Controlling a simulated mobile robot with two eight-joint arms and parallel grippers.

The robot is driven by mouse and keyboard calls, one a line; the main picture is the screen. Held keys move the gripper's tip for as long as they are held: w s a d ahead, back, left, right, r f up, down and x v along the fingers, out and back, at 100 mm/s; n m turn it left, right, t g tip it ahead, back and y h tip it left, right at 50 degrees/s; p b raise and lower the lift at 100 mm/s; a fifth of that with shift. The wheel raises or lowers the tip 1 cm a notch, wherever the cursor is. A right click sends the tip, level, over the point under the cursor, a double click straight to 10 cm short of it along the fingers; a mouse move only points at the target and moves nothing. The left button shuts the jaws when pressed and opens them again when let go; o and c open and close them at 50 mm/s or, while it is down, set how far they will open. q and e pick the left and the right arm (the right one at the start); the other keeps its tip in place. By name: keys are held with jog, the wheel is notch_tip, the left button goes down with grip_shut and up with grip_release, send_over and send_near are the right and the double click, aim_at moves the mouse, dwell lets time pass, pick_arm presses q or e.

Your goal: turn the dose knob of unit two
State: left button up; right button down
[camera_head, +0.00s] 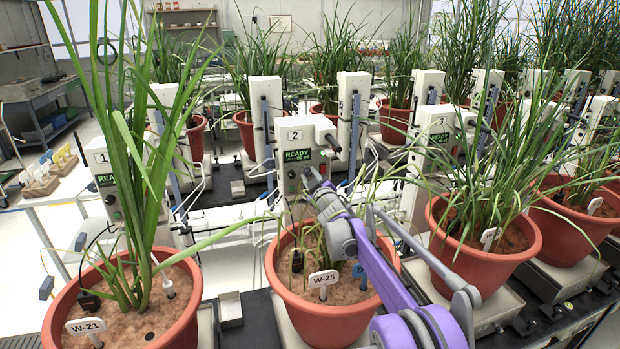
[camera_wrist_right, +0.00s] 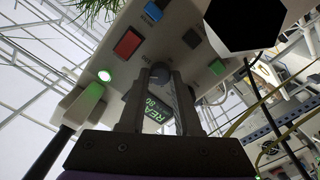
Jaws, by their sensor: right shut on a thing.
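Unit two (camera_head: 309,135) is a white box marked 2 above pot W-25, with a green READY screen (camera_head: 297,155). My right gripper (camera_head: 313,180) reaches up to the lower front of this box and hides the dose knob in the head view. In the right wrist view, my right gripper (camera_wrist_right: 161,84) has its two dark fingers on either side of the round dark dose knob (camera_wrist_right: 159,70), shut on it. My left gripper is out of view.
Pot W-25 (camera_head: 285,299) stands below my right arm. Pot W-21 (camera_head: 60,310) with tall leaves is at the left. Another planted pot (camera_head: 470,278) stands close on the right. Unit one (camera_head: 100,158) and unit three (camera_head: 437,122) flank unit two.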

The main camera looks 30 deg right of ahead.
jog(key=m, duration=0.3)
jog(key=shift+m, duration=0.4)
jog(key=shift+m+b, duration=0.35)
jog(key=shift+m, duration=1.45)
jog(key=c, duration=0.6)
grip_release()
